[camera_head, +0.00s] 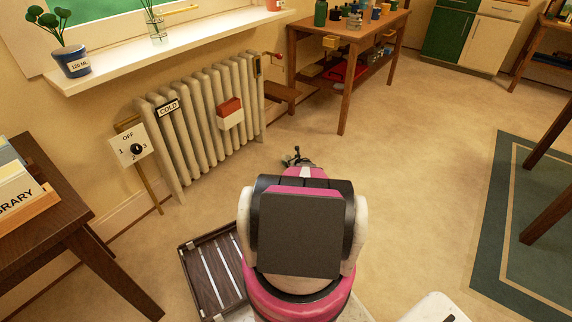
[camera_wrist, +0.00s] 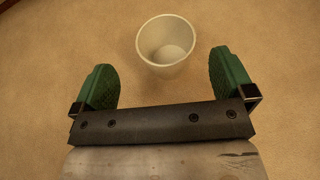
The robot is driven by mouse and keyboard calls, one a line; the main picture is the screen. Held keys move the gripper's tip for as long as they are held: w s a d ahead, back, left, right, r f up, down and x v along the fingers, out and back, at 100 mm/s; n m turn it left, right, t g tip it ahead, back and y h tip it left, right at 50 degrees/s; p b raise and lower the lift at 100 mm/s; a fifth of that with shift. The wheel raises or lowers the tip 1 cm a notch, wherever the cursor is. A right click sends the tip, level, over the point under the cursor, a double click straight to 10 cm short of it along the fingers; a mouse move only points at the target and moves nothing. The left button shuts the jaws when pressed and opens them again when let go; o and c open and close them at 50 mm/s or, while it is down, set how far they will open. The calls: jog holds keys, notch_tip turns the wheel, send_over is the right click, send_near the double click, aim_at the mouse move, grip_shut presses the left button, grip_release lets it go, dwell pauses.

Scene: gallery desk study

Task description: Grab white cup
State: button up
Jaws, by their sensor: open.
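A white cup (camera_wrist: 168,46) stands upright on the tan floor in the wrist view, its open mouth facing the camera. It looks empty. My gripper (camera_wrist: 163,72) is open, with its green-padded fingers wide apart. The cup lies ahead of the fingers, roughly centred between them, and neither pad appears to touch it. I cannot tell the height of the gripper above the cup. In the head view my own arm hides the gripper's fingers, and the cup does not show there.
A radiator (camera_head: 205,118) stands along the left wall under a white window sill (camera_head: 160,45). A dark table (camera_head: 75,215) with books is at left. A wooden table (camera_head: 345,38) with bottles stands at the back.

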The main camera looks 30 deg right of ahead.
aim_at(284, 157)
jog(key=x, duration=0.6)
jog(key=shift+w+d+f, duration=0.2)
jog(key=shift+w+d, duration=0.05)
jog(key=shift+d, duration=0.05)
jog(key=c, duration=0.9)
